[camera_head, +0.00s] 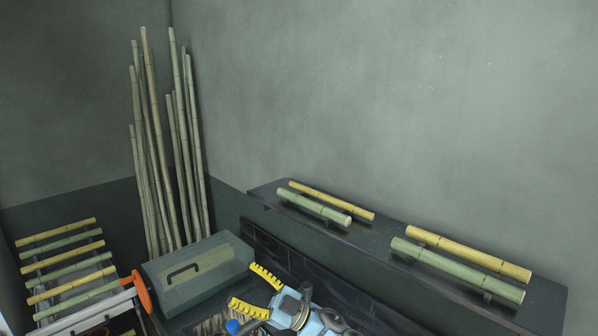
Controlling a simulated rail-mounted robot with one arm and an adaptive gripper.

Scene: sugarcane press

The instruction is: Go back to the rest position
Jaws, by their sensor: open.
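My gripper (243,284) is at the bottom centre of the head view. Its two yellow toothed fingers are spread apart and point up and left. No object shows between them. It is just right of a green-grey box (215,284) with a dark handle and a pale top panel, and left of the wall shelf. I cannot tell how high it is above the surface below. The lower part of my arm is cut off by the frame edge.
A dark shelf (374,238) on the right bears several green and yellow cane pieces. Tall canes (153,130) lean in the corner. A rack of short canes (68,262) stands at the left, near an orange part (141,292). A blue cap (233,326) is below my gripper.

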